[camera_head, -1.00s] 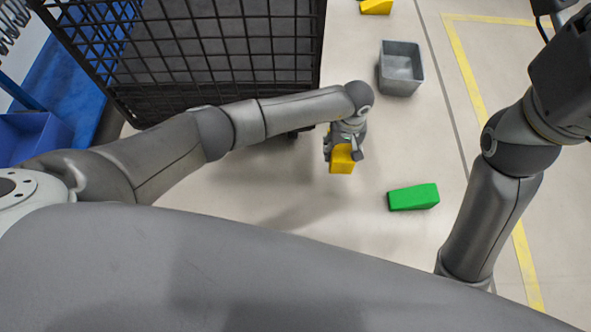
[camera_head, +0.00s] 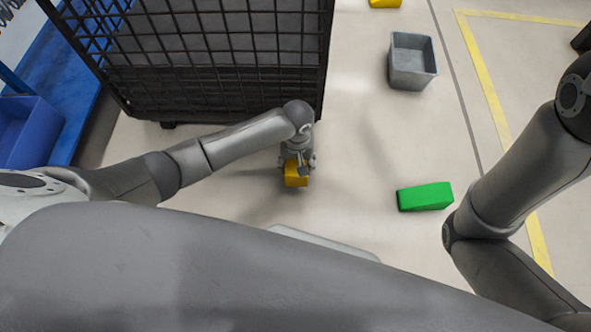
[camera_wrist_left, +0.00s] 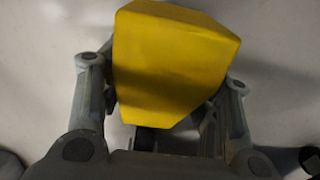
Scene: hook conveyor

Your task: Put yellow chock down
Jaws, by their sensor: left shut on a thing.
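My left gripper (camera_head: 297,165) is shut on the yellow chock (camera_head: 295,180), low over the floor in the middle of the head view, in front of the black mesh cage. In the left wrist view the yellow chock (camera_wrist_left: 170,65) sits between the two fingers of the left gripper (camera_wrist_left: 165,95), one on each side. I cannot tell whether the chock touches the floor. My right arm is at the right of the head view, but its gripper is out of the picture.
A green block (camera_head: 425,196) lies on the floor to the right of the held chock. A grey bin (camera_head: 412,62) stands farther back, and another yellow object (camera_head: 385,3) is at the top edge. The black mesh cage (camera_head: 220,60) stands behind my left arm. Floor around the chock is clear.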

